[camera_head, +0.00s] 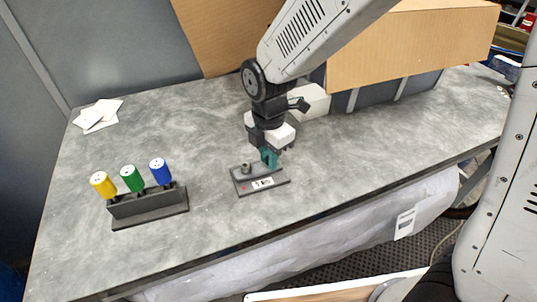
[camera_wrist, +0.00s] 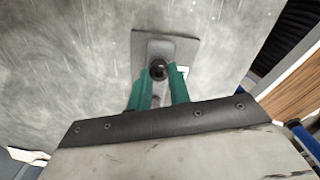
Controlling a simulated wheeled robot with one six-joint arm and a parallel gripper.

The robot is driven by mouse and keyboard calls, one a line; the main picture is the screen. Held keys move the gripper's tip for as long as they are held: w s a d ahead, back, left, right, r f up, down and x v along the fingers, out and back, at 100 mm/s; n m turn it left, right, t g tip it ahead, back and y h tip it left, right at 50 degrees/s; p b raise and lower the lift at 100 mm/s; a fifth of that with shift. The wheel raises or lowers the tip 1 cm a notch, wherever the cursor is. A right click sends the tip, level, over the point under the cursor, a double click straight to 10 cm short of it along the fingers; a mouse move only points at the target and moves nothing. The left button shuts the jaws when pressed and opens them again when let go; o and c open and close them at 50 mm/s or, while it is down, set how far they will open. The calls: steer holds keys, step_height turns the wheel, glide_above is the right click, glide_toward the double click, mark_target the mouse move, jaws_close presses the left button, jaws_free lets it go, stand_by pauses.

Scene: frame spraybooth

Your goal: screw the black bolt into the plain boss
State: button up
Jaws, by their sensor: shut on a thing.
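My gripper (camera_head: 268,162) points down over the right part of a small dark grey plate (camera_head: 280,181) with a white label on its front. In the wrist view, the green fingers of my gripper (camera_wrist: 158,84) are shut on the black bolt (camera_wrist: 158,68), whose round dark head shows between the tips. The plate (camera_wrist: 140,42) lies beneath it. A short upright boss (camera_head: 246,168) stands on the plate's left part, apart from the gripper. The spot directly under the bolt is hidden, so I cannot tell whether the bolt touches a boss there.
A dark rack (camera_head: 150,207) holding yellow (camera_head: 103,185), green (camera_head: 132,178) and blue (camera_head: 160,171) handled tools stands at the left. White papers (camera_head: 98,115) lie at the back left. A grey bin (camera_head: 388,95) and cardboard (camera_head: 410,45) are at the back right. The grey tabletop (camera_head: 190,120) is clear between them.

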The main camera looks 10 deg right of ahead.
steer(key=m, duration=0.4)
steer(key=shift+w, duration=0.1)
steer(key=shift+m, duration=0.3)
steer(key=m, duration=0.4)
steer(key=shift+w, duration=0.1)
steer(key=o, duration=1)
